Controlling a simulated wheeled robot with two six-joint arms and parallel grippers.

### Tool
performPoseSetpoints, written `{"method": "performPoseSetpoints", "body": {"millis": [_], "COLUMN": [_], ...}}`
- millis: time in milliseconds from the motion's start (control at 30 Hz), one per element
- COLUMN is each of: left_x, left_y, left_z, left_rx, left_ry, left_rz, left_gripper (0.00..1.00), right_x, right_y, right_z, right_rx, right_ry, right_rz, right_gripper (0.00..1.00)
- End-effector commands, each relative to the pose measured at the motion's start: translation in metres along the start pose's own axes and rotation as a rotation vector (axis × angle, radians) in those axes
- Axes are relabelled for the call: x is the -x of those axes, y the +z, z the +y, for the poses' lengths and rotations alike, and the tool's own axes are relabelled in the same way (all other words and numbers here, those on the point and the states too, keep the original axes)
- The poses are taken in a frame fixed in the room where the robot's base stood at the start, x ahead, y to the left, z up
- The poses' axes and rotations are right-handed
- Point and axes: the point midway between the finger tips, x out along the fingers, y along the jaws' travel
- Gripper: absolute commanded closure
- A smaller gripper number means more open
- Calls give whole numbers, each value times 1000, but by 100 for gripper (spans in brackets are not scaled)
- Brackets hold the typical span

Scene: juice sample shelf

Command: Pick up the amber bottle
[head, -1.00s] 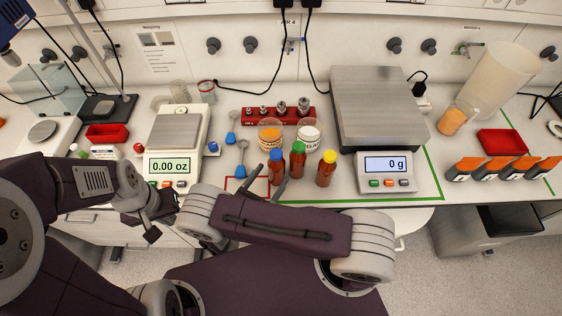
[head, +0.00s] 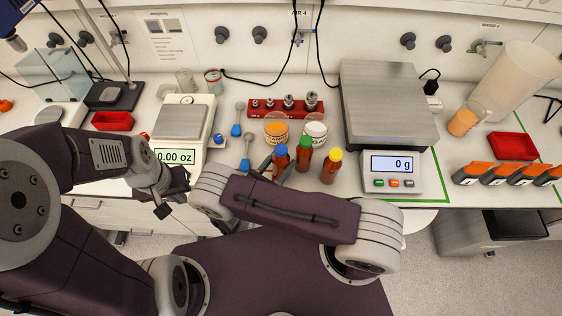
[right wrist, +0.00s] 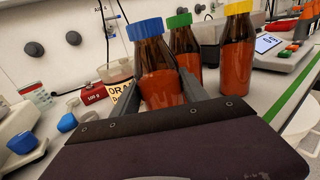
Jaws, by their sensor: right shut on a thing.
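Three amber bottles of reddish-orange liquid stand close together at the front of the bench: one with a blue cap (head: 281,160), one with a green cap (head: 304,155) and one with a yellow cap (head: 331,168). My right gripper (head: 272,168) is shut on the blue-capped bottle, which shows between the fingers in the right wrist view (right wrist: 160,80). I cannot tell whether its base is off the bench. The green-capped (right wrist: 185,45) and yellow-capped (right wrist: 237,50) bottles are just behind and right of it. My left gripper (head: 170,198) hangs before the bench's front edge; its jaws are unclear.
Orange-lidded (head: 276,132) and white-lidded (head: 315,133) jars stand behind the bottles, before a red weight rack (head: 262,112). A large scale (head: 390,170) reading 0 g is at right, a smaller scale (head: 176,156) at left. Blue scoops (head: 244,165) lie left of the bottles.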

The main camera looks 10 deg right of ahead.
Motion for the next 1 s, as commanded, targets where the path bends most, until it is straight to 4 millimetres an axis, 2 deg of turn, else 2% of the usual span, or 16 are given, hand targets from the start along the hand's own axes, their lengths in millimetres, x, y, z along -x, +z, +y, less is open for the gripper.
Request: {"method": "performPoseSetpoints", "body": {"millis": [167, 267, 500, 700, 833, 1000], "left_x": [-1, -3, -10, -12, -12, -12], "left_y": [0, 0, 1, 1, 1, 1], "left_z": [0, 0, 0, 0, 0, 0], "left_rx": [0, 0, 0, 0, 0, 0], "left_ry": [0, 0, 0, 0, 0, 0], "left_rz": [0, 0, 0, 0, 0, 0], "left_gripper": [100, 100, 100, 100, 100, 100], "right_x": [0, 0, 0, 0, 0, 0], "right_y": [18, 42, 118, 164, 177, 180], "right_z": [1, 1, 0, 0, 0, 0], "right_rx": [-2, -5, -8, -5, -2, 1], "right_ry": [0, 0, 0, 0, 0, 0], "right_rz": [0, 1, 2, 1, 0, -1], "right_gripper": [100, 100, 100, 100, 100, 100]}}
